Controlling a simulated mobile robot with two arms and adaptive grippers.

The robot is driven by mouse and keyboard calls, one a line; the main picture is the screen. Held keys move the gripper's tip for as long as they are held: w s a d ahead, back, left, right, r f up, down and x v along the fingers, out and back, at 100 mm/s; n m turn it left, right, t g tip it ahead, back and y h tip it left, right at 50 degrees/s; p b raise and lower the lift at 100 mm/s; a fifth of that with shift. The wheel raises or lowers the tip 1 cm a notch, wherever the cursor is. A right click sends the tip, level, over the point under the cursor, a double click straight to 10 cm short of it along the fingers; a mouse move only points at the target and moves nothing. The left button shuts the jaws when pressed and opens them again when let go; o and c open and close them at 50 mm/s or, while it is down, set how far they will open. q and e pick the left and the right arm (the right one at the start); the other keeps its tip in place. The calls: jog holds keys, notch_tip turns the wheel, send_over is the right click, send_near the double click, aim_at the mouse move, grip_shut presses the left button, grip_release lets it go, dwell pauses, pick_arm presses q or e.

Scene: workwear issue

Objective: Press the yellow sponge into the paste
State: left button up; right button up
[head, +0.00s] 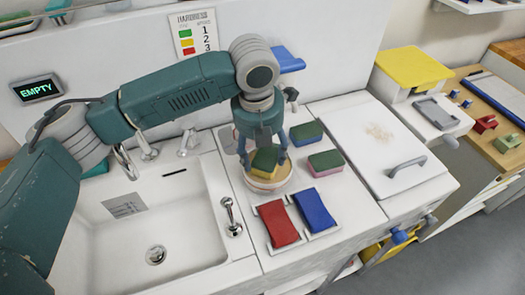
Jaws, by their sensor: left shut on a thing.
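My left gripper (265,158) comes down from above and is shut on the yellow sponge (262,172), which has a dark green top. The sponge is at the mouth of a round, pale tub (268,187) on the white counter. The paste inside is mostly hidden by the sponge and fingers. I cannot tell whether the sponge touches the paste or how deep it sits. My right gripper is not in view.
A blue sponge (307,135) and a pink sponge (326,167), both green-topped, lie right of the tub. Red (278,223) and blue (315,208) pads lie in front. A sink (150,215) is left; a handled white lid (375,150) is right.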

aim_at(263, 155)
pick_arm(q)
jog(key=shift+f, duration=0.55)
dwell(0.6)
jog(key=shift+s+f+p, duration=0.1)
jog(key=shift+f+p, duration=0.05)
jog(key=shift+p, duration=0.3)
dwell(2.1)
notch_tip(263, 155, up, 7)
jog(key=p, duration=0.8)
jog(key=shift+r, duration=0.2)
jog(key=shift+f, duration=0.1)
dwell(0.5)
